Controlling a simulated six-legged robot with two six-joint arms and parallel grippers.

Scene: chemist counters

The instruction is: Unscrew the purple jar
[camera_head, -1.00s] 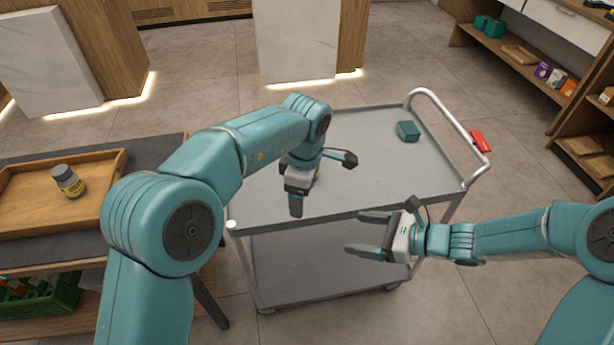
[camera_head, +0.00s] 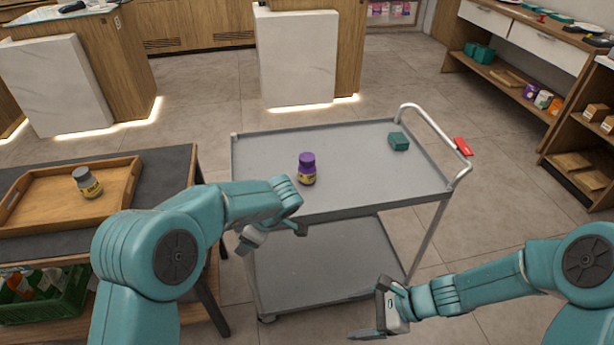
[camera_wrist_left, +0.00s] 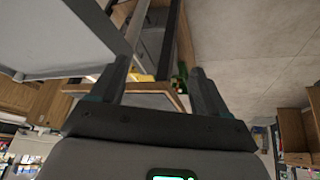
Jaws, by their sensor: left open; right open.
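The purple jar (camera_head: 307,169) stands upright on the grey cart's top (camera_head: 350,170), with a purple lid and a yellowish label. My left gripper (camera_head: 272,240) is at the cart's near left edge, in front of and below the jar, and apart from it. In the left wrist view the left gripper (camera_wrist_left: 160,92) has its two fingers spread with nothing between them. My right gripper (camera_head: 372,320) is open and empty, low in front of the cart's right part. The jar does not show in the left wrist view.
A small green box (camera_head: 399,141) sits at the cart's far right. A wooden tray (camera_head: 120,185) with a grey-lidded jar (camera_head: 88,183) is on the table at left. A green crate (camera_head: 60,300) is below it. Shelves stand at right.

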